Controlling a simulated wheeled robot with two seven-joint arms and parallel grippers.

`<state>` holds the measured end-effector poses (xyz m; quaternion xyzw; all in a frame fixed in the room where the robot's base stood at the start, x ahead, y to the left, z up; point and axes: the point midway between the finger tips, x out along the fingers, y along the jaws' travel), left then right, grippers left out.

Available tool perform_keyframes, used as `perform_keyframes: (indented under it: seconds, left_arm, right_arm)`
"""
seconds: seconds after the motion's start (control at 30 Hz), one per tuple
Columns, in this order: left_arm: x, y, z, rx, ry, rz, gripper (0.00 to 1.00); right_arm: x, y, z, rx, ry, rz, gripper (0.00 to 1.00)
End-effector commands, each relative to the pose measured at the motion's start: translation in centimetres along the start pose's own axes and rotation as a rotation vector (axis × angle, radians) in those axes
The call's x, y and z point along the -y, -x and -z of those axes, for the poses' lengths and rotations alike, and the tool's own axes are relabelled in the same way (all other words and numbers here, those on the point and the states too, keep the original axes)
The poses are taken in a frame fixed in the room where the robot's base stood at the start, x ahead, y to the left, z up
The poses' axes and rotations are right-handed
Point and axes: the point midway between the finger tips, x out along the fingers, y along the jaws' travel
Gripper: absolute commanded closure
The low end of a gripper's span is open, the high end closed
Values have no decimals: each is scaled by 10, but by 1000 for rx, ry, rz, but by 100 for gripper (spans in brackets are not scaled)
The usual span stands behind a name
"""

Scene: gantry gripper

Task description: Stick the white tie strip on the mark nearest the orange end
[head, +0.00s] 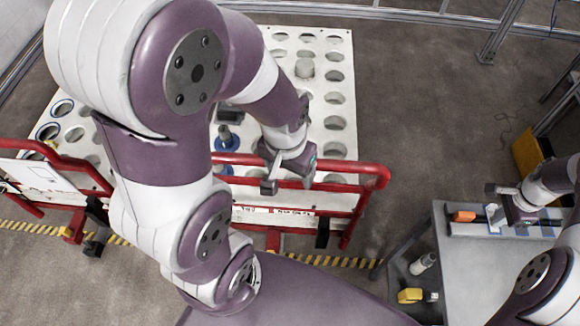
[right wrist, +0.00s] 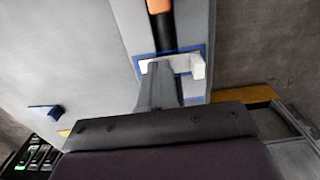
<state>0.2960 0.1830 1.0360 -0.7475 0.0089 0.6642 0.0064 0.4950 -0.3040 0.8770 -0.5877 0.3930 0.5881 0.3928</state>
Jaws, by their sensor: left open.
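The white tie strip (right wrist: 188,63) lies across a blue-outlined mark (right wrist: 199,47) just below the black and orange bar end (right wrist: 160,6) in the right wrist view. In the head view the strip (head: 494,216) shows beside the orange end (head: 464,216). My right gripper (right wrist: 158,65) has its fingers together at the strip and appears shut on it. I cannot tell whether the strip touches the surface under it. In the head view the right gripper (head: 505,205) is over the small table. My left gripper (head: 289,186) is open and empty by the red rail.
A grey table (head: 480,275) carries the bar and further blue marks (head: 548,231). A yellow tool (head: 411,295) and a white bottle (head: 423,263) are at its left side, low down. A white rack with round holes (head: 335,97) and a red rail (head: 372,180) stand at left.

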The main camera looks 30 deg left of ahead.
Motion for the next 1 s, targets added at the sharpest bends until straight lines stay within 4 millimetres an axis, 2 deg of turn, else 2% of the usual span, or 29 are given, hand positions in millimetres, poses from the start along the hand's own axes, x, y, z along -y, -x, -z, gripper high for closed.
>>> perform_keyframes:
  seconds: [0.5, 1.0]
  left_arm:
    - [0, 53, 6, 0, 0, 0, 25]
    - [0, 51, 6, 0, 0, 0, 25]
  right_arm:
    - [0, 69, 0, 0, 0, 0, 100]
    - [0, 68, 0, 0, 0, 0, 100]
